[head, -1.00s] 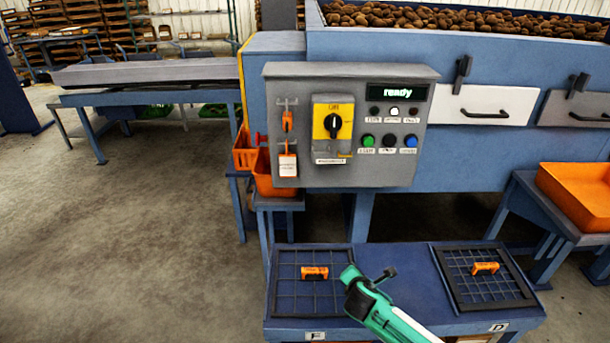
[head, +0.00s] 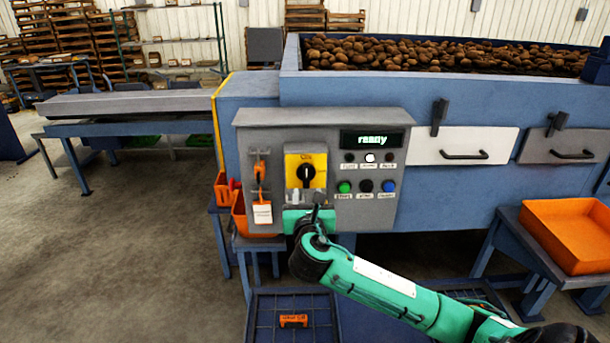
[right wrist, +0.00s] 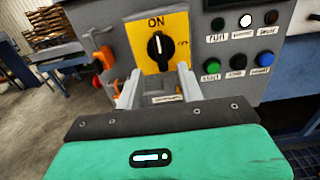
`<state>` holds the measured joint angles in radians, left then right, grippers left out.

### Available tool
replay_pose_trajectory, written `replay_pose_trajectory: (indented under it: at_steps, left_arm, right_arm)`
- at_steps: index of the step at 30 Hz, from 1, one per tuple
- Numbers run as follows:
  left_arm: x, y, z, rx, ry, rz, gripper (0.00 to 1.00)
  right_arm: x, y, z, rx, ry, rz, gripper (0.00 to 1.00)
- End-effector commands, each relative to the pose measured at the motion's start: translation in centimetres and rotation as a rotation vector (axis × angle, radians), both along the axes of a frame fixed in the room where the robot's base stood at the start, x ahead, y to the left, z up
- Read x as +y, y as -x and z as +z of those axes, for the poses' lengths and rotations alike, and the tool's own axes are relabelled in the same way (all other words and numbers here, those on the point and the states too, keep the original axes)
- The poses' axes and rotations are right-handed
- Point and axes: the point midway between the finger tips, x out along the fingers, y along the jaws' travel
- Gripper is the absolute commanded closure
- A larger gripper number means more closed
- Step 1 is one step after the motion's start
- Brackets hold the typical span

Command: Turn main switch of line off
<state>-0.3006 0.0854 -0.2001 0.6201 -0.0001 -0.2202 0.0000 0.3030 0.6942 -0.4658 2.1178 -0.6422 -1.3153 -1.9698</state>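The main switch is a black rotary knob (head: 306,173) on a yellow plate marked ON, on the grey control panel (head: 268,139). Its white mark points upward, toward ON, in the right wrist view (right wrist: 158,45). My right gripper (head: 307,197) is just below the knob in the head view. In the right wrist view its two fingers (right wrist: 160,75) are apart with nothing between them, pointing at the lower part of the yellow plate. I cannot tell whether they touch the plate. My left gripper is not in view.
A lit "ready" display (head: 372,139), lamps and push buttons (head: 345,187) sit right of the switch. An orange lock and tag (head: 262,213) hang to its left. Orange bins (head: 240,215) stand below left. An orange tray (head: 570,235) is at the right.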

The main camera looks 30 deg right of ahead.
Motion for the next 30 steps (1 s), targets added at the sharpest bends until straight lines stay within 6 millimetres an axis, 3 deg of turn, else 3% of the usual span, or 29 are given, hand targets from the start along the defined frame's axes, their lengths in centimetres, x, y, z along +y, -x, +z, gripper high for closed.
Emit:
replay_pose_trajectory:
  at_steps: [6,12,26,30]
  left_arm:
    - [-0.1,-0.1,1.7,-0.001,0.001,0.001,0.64]
    - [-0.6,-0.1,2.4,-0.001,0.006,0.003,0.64]
    - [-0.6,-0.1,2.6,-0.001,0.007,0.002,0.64]
    - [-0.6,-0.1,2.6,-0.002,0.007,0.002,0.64]
  right_arm:
    - [-2.3,-3.8,0.3,0.001,0.001,-0.003,0.62]
    - [-3.7,-6.0,0.2,-0.001,-0.001,-0.001,0.62]
    - [-4.2,-6.9,0.0,-0.001,-0.001,0.001,0.62]
    - [-4.2,-6.9,0.0,-0.001,-0.001,0.001,0.89]
